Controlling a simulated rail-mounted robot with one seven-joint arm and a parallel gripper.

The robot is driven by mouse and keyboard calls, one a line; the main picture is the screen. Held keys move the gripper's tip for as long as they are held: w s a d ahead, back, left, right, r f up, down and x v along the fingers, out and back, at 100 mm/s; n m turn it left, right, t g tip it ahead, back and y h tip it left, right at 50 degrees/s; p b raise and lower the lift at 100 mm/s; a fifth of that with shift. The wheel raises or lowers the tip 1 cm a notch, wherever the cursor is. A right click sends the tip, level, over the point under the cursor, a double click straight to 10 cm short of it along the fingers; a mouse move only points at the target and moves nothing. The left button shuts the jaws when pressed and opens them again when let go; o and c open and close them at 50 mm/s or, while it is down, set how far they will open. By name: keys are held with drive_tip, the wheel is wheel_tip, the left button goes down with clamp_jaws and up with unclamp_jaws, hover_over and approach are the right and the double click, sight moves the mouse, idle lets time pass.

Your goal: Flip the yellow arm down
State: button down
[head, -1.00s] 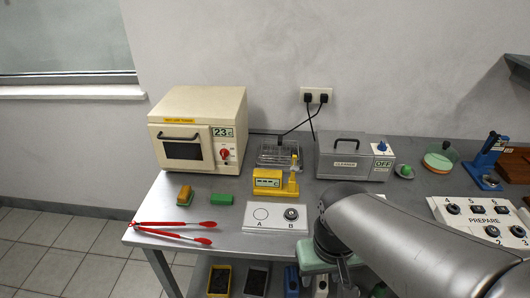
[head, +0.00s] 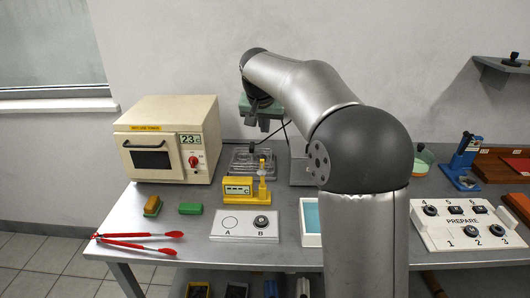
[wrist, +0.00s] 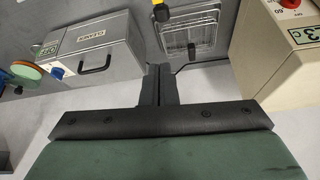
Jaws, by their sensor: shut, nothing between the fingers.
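The yellow device (head: 238,190) with a small display stands on the steel table, left of my arm in the head view. Its yellow arm (head: 262,173) points upright at the device's right end. My gripper (head: 252,117) is up behind and above the device, near the wall, apart from it. In the wrist view the gripper's dark fingers (wrist: 156,72) are together with nothing between them. A small yellow piece shows at the top edge of the wrist view; I cannot tell which part of the device it is.
A cream oven (head: 168,140) stands at the left and a wire tray (head: 250,163) lies behind the device. A grey cleaner box (wrist: 95,55) is mostly hidden by my arm in the head view.

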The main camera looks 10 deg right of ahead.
drive_tip(key=shift+w+r, duration=0.15)
drive_tip(key=shift+w, duration=0.55)
drive_tip(key=p+x, duration=0.1)
drive_tip(key=x, duration=0.9)
drive_tip(key=s, duration=0.1)
drive_tip(key=s+a, duration=0.1)
drive_tip(key=s, duration=0.1)
drive_tip(key=shift+s+a+p, duration=0.3)
drive_tip(key=shift+f, duration=0.3)
